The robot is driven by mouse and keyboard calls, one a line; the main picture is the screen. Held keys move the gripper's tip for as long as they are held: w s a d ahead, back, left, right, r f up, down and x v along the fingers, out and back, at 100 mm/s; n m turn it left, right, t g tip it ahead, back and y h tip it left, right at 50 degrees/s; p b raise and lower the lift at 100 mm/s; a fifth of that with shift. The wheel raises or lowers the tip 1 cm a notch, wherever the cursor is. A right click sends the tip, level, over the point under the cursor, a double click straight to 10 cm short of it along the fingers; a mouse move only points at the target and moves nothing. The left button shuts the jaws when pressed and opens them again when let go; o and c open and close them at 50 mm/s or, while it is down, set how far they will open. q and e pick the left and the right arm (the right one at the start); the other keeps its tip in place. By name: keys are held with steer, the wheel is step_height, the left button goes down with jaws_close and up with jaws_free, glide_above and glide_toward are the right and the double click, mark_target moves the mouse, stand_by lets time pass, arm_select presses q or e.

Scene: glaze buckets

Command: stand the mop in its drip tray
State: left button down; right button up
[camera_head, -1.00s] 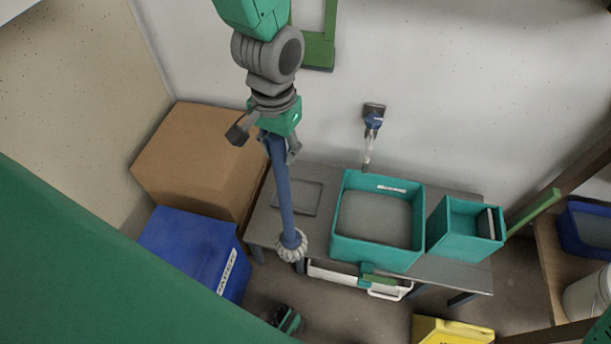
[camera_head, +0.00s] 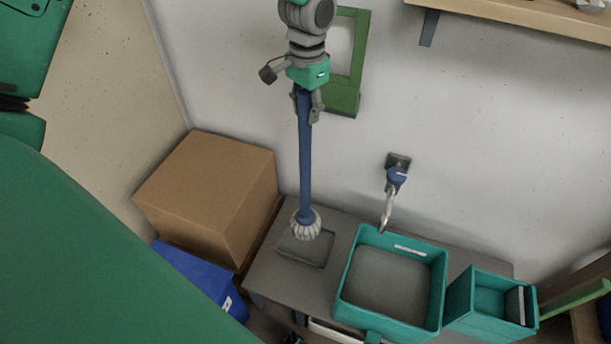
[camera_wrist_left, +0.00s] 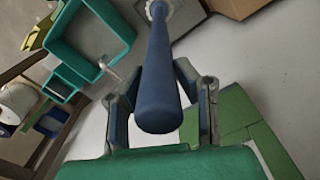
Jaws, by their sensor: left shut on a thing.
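The mop has a long blue handle (camera_head: 304,160) and a whitish bundled head (camera_head: 305,225). It hangs nearly upright in the head view. My left gripper (camera_head: 307,103) is shut on the upper part of the handle, which also fills the middle of the left wrist view (camera_wrist_left: 157,85). The drip tray (camera_head: 306,250) is a flat dark grey square on the grey bench. The mop head appears over the tray's back part; I cannot tell whether it touches. My right gripper is not seen.
A teal basin (camera_head: 345,290) stands on the bench (camera_head: 282,278) right of the tray, with a smaller teal bin (camera_head: 475,305) beyond it. A tap (camera_head: 396,178) juts from the wall. A cardboard box (camera_head: 205,190) and a blue box (camera_head: 195,275) stand at left.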

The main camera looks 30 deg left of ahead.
mark_target(309, 143)
arm_select(q)
steer(key=f, duration=0.2)
steer(key=d+f, duration=0.1)
steer(key=f, duration=0.1)
steer(key=shift+f+b, duration=0.3)
steer(key=shift+b, duration=0.05)
steer(key=f, duration=0.5)
steer(key=shift+a+b, duration=0.3)
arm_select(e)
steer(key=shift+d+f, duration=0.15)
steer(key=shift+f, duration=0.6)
arm_select(q)
steer(key=shift+d, duration=0.1)
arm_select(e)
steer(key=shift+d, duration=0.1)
arm_select(q)
steer(key=c, duration=1.2)
jaws_free()
steer(key=shift+d, duration=0.25)
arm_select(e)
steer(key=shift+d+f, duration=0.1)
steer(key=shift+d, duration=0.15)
arm_select(q)
steer(key=shift+r, duration=0.15)
